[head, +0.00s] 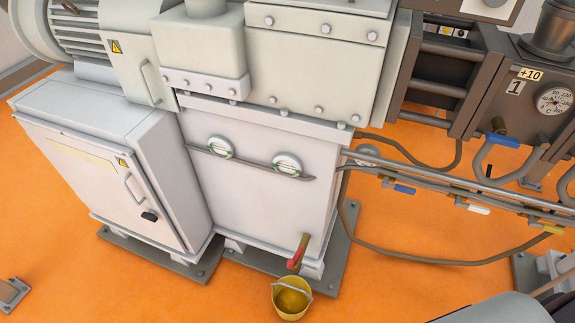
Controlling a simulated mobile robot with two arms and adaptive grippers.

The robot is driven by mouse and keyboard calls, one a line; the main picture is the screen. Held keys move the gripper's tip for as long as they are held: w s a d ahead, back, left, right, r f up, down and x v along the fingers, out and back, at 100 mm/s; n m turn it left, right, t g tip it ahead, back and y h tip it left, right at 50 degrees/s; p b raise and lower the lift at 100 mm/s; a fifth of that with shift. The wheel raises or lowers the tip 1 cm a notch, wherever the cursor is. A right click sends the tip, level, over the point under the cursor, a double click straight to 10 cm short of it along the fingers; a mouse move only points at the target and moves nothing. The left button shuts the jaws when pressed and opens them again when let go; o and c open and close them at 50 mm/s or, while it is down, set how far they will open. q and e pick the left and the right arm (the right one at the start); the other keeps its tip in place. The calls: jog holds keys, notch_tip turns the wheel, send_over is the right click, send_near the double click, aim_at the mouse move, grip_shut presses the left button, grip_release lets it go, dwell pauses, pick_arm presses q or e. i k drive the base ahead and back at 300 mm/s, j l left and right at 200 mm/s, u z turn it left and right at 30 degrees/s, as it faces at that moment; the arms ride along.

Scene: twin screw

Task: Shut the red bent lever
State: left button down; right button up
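The red bent lever (294,260) is small and sits low on the front of the white machine housing (262,205), near its right corner. It joins a brownish tap or pipe piece (304,242) that slants up to the right. The lever is too small here to tell its exact angle. A yellow bucket (291,303) with a thin handle stands on the floor just below it. Neither of my grippers shows in the head view.
A grey cabinet (105,180) with a door handle stands left of the housing. Pipes with blue, white and yellow valve handles (479,209) run at right, with a loose hose (385,252) below. Orange floor (170,295) is open in front. A grey rounded shape fills the bottom right.

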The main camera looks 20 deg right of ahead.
aim_at(290, 262)
jog(key=k+j, duration=0.2)
jog(key=k, duration=0.25)
jog(key=k+j, duration=0.2)
jog(key=k, duration=0.25)
jog(key=k+j, duration=0.2)
jog(key=k, duration=0.3)
